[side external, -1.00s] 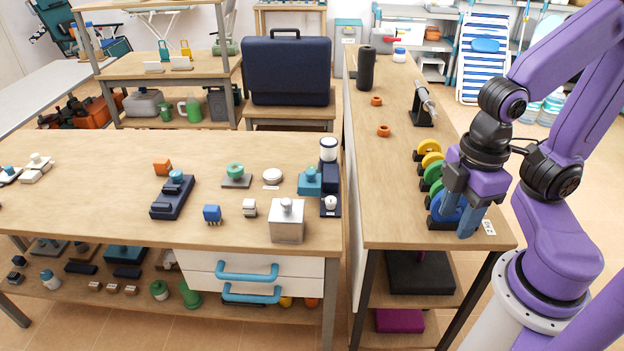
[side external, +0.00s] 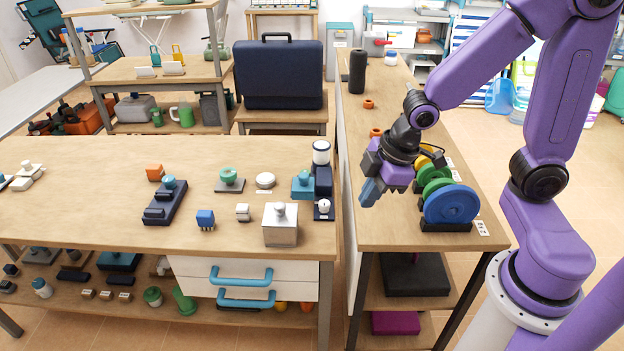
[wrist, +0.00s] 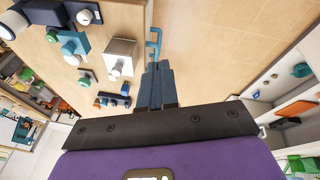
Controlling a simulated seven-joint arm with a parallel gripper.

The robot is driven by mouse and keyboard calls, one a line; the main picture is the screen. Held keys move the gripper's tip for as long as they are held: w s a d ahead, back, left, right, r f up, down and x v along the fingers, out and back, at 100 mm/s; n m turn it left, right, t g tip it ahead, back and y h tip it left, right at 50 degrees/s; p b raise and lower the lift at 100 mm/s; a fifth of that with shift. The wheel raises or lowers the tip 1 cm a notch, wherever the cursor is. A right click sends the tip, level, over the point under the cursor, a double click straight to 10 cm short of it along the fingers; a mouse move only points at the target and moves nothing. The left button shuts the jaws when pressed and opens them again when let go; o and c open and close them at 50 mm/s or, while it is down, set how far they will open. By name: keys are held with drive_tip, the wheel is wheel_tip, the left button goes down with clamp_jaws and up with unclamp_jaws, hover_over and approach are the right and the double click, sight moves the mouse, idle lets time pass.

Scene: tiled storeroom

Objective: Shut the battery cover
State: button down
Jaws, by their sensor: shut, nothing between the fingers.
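My gripper (side external: 370,193) is shut and empty, with its blue fingers held over the left edge of the right-hand bench. The fingers also show in the wrist view (wrist: 158,72). I cannot tell which thing carries the battery cover; no open cover is clear. On the left table lie a long navy device with a teal knob (side external: 160,208), a silver box with a knob on its lid (side external: 281,228), a tall navy device with a white top (side external: 321,165) and a teal block (side external: 302,187). My gripper is to the right of these and apart from them.
Coloured discs (side external: 452,205) stand in a rack on the right bench. A dark blue case (side external: 280,75) stands on a stand behind. Drawers with teal handles (side external: 242,276) are under the left table's front edge. A gap separates the table and bench.

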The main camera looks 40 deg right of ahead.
drive_tip(key=w+d+f+t, duration=0.2)
drive_tip(key=w+d+f, duration=0.2)
drive_tip(key=w, duration=0.6)
drive_tip(key=t, duration=0.2)
approach(302, 187)
drive_tip(key=f, duration=0.1)
drive_tip(key=w+f, duration=0.1)
drive_tip(key=f, duration=0.1)
drive_tip(key=shift+w+a+f+y, duration=0.2)
drive_tip(key=shift+a+f+y, duration=0.05)
drive_tip(key=shift+a+y, duration=0.15)
drive_tip(key=shift+w+d, duration=0.2)
drive_tip(key=shift+w, duration=0.3)
drive_tip(key=shift+w+d, duration=0.1)
